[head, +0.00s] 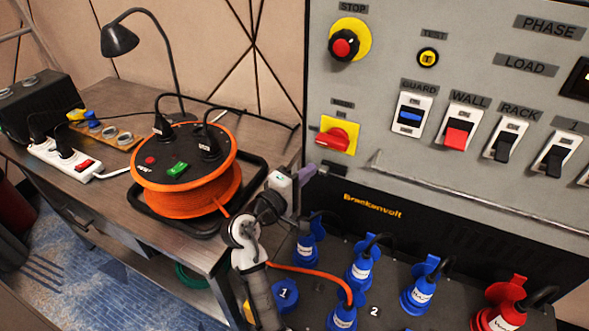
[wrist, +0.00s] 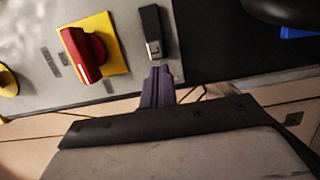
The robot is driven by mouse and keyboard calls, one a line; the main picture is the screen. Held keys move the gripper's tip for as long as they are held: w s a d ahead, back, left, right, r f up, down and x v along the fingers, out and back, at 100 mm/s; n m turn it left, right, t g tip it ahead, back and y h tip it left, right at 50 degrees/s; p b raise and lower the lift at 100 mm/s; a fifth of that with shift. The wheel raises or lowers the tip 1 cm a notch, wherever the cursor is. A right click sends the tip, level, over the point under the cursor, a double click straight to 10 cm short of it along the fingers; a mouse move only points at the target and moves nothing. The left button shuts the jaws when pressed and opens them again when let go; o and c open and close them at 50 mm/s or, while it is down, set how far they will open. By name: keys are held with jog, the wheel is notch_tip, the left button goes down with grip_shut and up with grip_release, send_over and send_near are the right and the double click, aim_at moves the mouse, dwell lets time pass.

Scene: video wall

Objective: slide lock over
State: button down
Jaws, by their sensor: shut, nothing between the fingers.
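A small black slide piece with a metal end (wrist: 151,24) sits on the grey panel beside the red rotary switch on its yellow plate (wrist: 86,52); I take it to be the lock. The switch also shows in the head view (head: 337,136), where a dark strip below it (head: 338,172) looks like the same slide piece. My gripper's purple fingers (wrist: 157,84) are shut and empty, with their tips just short of the metal end in the wrist view. In the head view my gripper (head: 308,176) is at the panel's lower left edge. Whether the tips touch the slide is unclear.
A bench (head: 90,190) at left holds an orange cable reel (head: 185,195), a power strip (head: 65,160) and a lamp (head: 120,38). Blue plugs (head: 360,270) and a red plug (head: 500,310) stand below the panel. A handrail (head: 470,200) crosses the panel's lower part.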

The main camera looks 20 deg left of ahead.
aim_at(334, 170)
jog(key=shift+d, duration=0.25)
jog(key=d, duration=0.4)
jog(key=shift+s+p, duration=0.1)
jog(key=shift+p, duration=0.3)
jog(key=shift+a, duration=0.1)
